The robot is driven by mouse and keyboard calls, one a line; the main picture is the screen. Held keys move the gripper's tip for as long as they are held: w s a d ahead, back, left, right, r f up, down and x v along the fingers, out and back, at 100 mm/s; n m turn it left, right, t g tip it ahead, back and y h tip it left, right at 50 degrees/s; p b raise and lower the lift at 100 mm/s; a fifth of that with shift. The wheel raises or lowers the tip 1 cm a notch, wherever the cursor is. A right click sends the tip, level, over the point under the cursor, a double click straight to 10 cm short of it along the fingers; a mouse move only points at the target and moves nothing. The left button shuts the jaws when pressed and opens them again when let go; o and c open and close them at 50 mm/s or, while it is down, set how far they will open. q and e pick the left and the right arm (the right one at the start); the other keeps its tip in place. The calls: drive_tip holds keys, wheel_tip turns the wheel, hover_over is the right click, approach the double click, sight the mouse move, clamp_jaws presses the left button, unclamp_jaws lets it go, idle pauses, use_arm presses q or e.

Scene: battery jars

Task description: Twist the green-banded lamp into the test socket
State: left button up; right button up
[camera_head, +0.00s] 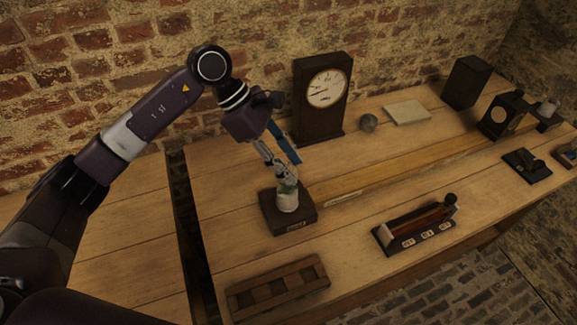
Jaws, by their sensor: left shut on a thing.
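The test socket (288,203) is a pale, round, upright cup on a dark square wooden block with a small label on its front. My left gripper (286,181) reaches down from above and is shut on the green-banded lamp (288,188) right at the socket's top. Only a bit of green shows between the fingers; the rest of the lamp is hidden by the fingers and the socket. I cannot tell how deep the lamp sits in the socket. My right gripper is not in view.
A slotted wooden rack (279,290) lies at the front edge. A labelled instrument with a sliding bar (416,228) stands to the right. A clock-like dial case (322,98) stands behind, near a small round object (368,123) and a pale slab (407,112). A gap splits the tabletop at left.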

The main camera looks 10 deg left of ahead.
use_arm(q)
drive_tip(key=shift+f+m+g, duration=0.1)
drive_tip(key=shift+m+g, duration=0.3)
drive_tip(key=shift+m, duration=0.2)
drive_tip(key=shift+b, duration=0.35)
drive_tip(key=shift+m, duration=0.3)
drive_tip(key=m+g+y+b, duration=0.1)
drive_tip(key=m+g+b, duration=0.1)
drive_tip(key=m+b, duration=0.1)
drive_tip(key=shift+f+m, duration=0.1)
drive_tip(key=shift+m, duration=0.4)
drive_tip(key=shift+s+m+g+y+b, duration=0.1)
drive_tip(key=shift+m+g+y+b, duration=0.2)
drive_tip(key=shift+m+g+b, duration=0.5)
drive_tip(key=shift+a, duration=0.1)
